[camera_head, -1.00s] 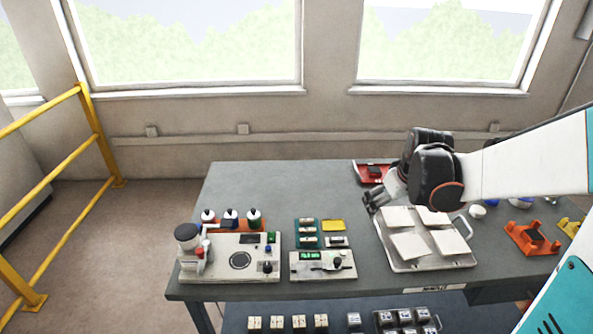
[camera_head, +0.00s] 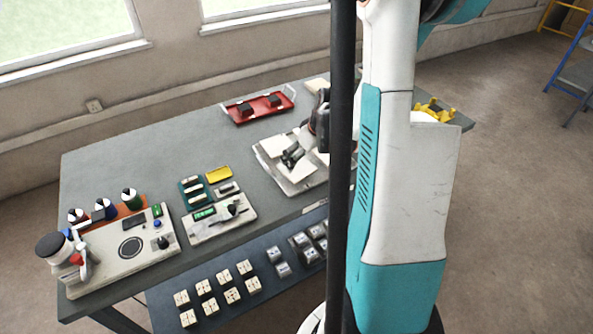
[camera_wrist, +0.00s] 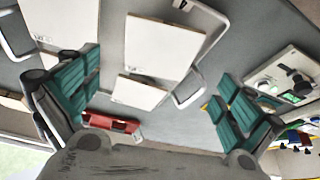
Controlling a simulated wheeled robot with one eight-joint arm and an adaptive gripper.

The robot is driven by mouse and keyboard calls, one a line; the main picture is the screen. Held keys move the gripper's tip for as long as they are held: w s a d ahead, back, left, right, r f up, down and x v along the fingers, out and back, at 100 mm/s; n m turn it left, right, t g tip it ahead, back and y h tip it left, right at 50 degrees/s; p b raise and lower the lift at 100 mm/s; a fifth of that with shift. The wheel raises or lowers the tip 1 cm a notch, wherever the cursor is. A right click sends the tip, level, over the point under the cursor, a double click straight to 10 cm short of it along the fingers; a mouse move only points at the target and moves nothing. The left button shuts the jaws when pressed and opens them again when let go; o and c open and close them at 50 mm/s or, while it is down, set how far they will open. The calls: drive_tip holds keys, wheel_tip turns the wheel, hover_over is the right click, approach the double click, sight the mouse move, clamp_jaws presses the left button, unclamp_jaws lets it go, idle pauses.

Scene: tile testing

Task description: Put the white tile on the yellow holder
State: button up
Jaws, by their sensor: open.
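Several square white tiles (camera_head: 275,147) lie in a pale metal tray (camera_head: 302,188) on the table. My gripper (camera_head: 293,157) is over this tray, partly hidden by my own arm in the head view. In the wrist view, my gripper (camera_wrist: 157,90) is open and empty, its green-padded fingers wide apart. A large white tile (camera_wrist: 162,45) and a smaller-looking one (camera_wrist: 138,92) show beyond the fingers. Another tile (camera_wrist: 62,20) is at the upper left. The yellow holder (camera_head: 434,112) is at the table's far right end, its lower part hidden behind my arm.
A red tray (camera_head: 259,106) with dark items stands behind the tiles. Test devices (camera_head: 120,248), bottles (camera_head: 130,198) and a flat yellow piece (camera_head: 218,174) occupy the left. Bare table lies left of the red tray. Several small blocks (camera_head: 224,277) sit on a lower shelf.

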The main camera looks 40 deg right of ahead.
sight(296, 167)
drive_tip(key=shift+b+x, duration=0.95)
drive_tip(key=shift+x, duration=2)
drive_tip(key=shift+r, duration=0.1)
drive_tip(key=shift+c, duration=0.6)
drive_tip(key=c, duration=1.1)
drive_tip(key=shift+r, duration=0.1)
